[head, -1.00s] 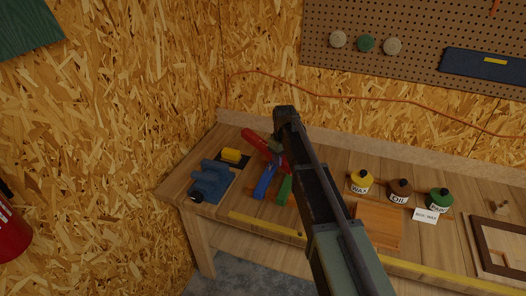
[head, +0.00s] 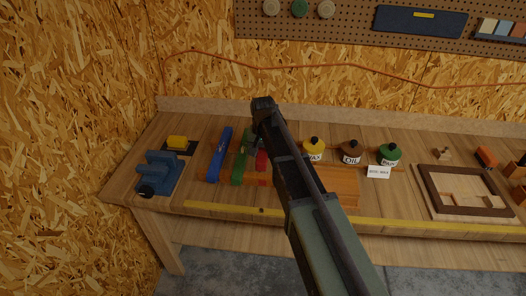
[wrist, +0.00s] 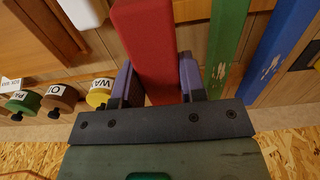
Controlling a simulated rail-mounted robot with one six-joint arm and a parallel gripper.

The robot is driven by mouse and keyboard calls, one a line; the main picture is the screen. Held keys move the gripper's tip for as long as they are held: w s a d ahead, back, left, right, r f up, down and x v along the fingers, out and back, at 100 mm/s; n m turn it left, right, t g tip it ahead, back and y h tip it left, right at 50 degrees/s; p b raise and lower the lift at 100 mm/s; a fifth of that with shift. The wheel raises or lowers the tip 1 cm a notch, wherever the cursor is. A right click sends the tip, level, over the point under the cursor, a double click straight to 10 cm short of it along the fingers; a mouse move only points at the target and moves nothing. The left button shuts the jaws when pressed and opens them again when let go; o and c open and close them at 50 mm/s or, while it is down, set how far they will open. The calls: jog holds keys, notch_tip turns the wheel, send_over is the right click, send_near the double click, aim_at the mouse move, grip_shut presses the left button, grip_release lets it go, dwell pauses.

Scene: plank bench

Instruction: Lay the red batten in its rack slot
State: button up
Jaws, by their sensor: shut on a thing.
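My gripper (wrist: 157,90) is shut on the red batten (wrist: 145,40), with one jaw on each side of it. In the head view my arm hides much of the red batten (head: 262,162). It runs roughly parallel to the green batten (head: 238,168) and the blue batten (head: 219,155), on the bottle side of the green one. In the wrist view the green batten (wrist: 226,45) and blue batten (wrist: 281,45) lie beside it, apart from it. Wood like a rack (wrist: 188,10) shows beside the red batten. I cannot tell whether it touches the slot.
Bottles of wax (head: 314,150), oil (head: 350,153) and a green one (head: 389,155) stand right of my arm. A blue clamp-like tool (head: 160,173) and a yellow block (head: 178,143) are at left. A framed panel (head: 428,190) lies at right. A yellow rule (head: 400,226) runs along the front edge.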

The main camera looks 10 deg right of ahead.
jog(key=b, duration=0.6)
send_over(263, 175)
notch_tip(263, 175, down, 6)
jog(key=shift+f, duration=0.25)
jog(key=shift+f+b, duration=0.7)
jog(key=shift+f, duration=0.25)
jog(key=o, duration=1.1)
notch_tip(263, 175, up, 11)
jog(key=p, duration=1.1)
jog(key=shift+r, duration=0.15)
jog(key=shift+f, duration=0.2)
